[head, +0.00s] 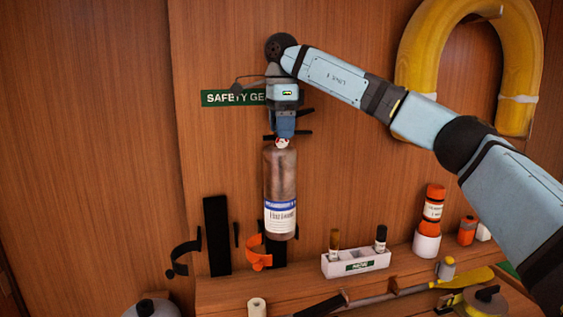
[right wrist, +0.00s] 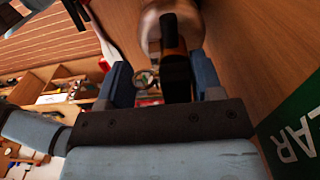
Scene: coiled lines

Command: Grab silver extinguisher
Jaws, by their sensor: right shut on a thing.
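The silver extinguisher (head: 280,180), a metallic cylinder with a white and blue label, hangs upright in front of the wooden wall. My right gripper (head: 283,132) comes down from above and is shut on its top, at the valve and handle. In the right wrist view the black handle lies between the blue fingers (right wrist: 163,78), with the silver body (right wrist: 168,14) beyond. An orange clamp bracket (head: 258,253) is just below and left of the extinguisher's base. I cannot tell whether they touch. My left gripper is not in view.
A black bracket (head: 183,255) and black plate (head: 216,236) are on the wall at left. A white holder (head: 356,263) with small bottles and an orange canister (head: 433,203) stand on the shelf at right. A yellow ring (head: 412,50) hangs upper right, behind my arm.

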